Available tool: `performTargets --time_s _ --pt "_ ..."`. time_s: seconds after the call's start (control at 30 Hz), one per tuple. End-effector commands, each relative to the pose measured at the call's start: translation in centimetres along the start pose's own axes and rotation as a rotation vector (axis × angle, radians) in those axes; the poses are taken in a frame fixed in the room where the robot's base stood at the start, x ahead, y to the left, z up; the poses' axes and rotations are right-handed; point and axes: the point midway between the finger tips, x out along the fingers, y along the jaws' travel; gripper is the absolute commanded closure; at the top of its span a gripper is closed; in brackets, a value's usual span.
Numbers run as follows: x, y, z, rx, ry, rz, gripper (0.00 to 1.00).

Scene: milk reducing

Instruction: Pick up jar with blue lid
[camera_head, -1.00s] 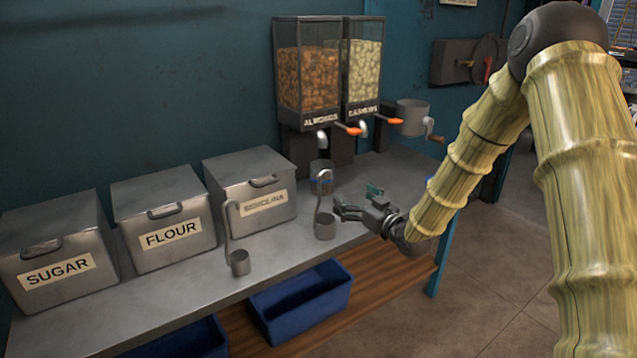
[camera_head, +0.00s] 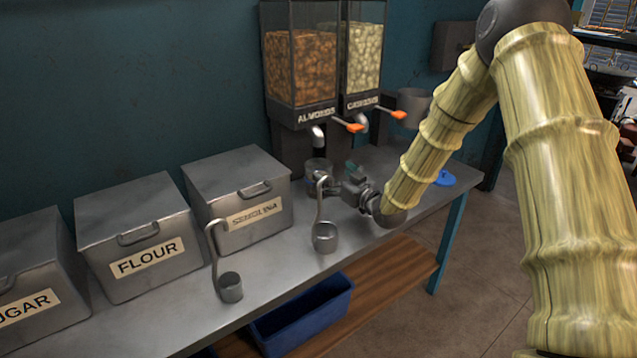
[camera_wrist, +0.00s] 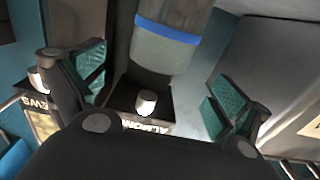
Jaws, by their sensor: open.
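A clear jar (camera_head: 317,170) stands on the metal counter below the almond dispenser's spout. In the wrist view a jar with a blue band (camera_wrist: 165,50) shows at the top middle, between the lines of my two fingers. My gripper (camera_head: 338,190) is just in front and right of the jar at counter height, partly hiding it. Its fingers with green pads are spread apart in the wrist view (camera_wrist: 160,85) and hold nothing. A separate flat blue lid-like disc (camera_head: 445,179) lies at the right end of the counter. I cannot tell whether jar and fingers touch.
A hooked ladle (camera_head: 325,236) stands close in front of my gripper, and a second (camera_head: 230,287) stands further left. The semolina bin (camera_head: 238,185) is left of the jar. The almond dispenser (camera_head: 302,70) overhangs behind.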

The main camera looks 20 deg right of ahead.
Motion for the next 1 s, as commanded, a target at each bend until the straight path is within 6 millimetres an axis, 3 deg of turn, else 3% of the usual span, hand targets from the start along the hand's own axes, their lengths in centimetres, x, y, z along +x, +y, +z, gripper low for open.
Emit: performTargets --time_s 0.37,0.7,1.0 --pt "2.8 0.2 0.2 -0.001 0.0 0.002 0.01" --pt "6.6 0.4 0.3 0.0 0.0 0.005 0.01" --pt "7.0 0.4 0.2 0.0 0.0 0.005 0.01"
